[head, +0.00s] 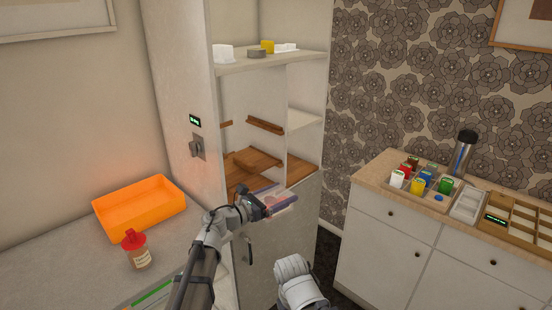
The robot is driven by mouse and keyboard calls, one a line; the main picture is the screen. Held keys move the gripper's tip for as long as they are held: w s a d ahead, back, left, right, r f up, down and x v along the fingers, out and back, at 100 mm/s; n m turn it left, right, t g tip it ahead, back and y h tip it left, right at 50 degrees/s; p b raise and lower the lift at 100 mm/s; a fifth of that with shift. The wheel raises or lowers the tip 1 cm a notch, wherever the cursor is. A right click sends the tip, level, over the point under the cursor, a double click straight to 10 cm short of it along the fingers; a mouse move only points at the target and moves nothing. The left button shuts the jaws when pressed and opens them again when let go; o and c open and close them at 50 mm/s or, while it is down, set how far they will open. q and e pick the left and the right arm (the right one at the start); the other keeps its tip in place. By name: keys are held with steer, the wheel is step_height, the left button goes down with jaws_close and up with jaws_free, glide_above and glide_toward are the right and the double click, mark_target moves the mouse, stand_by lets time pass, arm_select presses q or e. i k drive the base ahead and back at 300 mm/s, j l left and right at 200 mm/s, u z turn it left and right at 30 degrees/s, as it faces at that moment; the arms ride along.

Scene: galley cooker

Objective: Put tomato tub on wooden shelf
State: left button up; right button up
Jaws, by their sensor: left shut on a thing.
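My left gripper (264,204) is shut on a pale tub with pinkish and bluish sides, which I take for the tomato tub (282,202). The gripper covers part of the tub, and its label cannot be read. The tub is in front of the tall cabinet, close to the front edge of the wooden shelf (300,172) in this view. I cannot tell how far apart they are. The wooden shelf is brown and lies in the cabinet's lower opening. Part of my right arm shows at the bottom centre, but its fingertips do not show.
A thin upright panel (276,140) divides the cabinet opening. A higher shelf (270,62) holds small white, grey and yellow items. An orange tray (140,205) and a red-capped jar (138,252) stand on the left counter. A sideboard (410,225) with several coloured packs stands right.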

mark_target(239, 163)
steer(key=i+l, duration=0.15)
steer(key=l, duration=0.2)
steer(key=i+l, duration=0.1)
steer(key=l, duration=0.2)
steer(key=i+l+z, duration=0.1)
steer(key=l, duration=0.25)
steer(key=i+l, duration=0.2)
steer(key=l, duration=0.15)
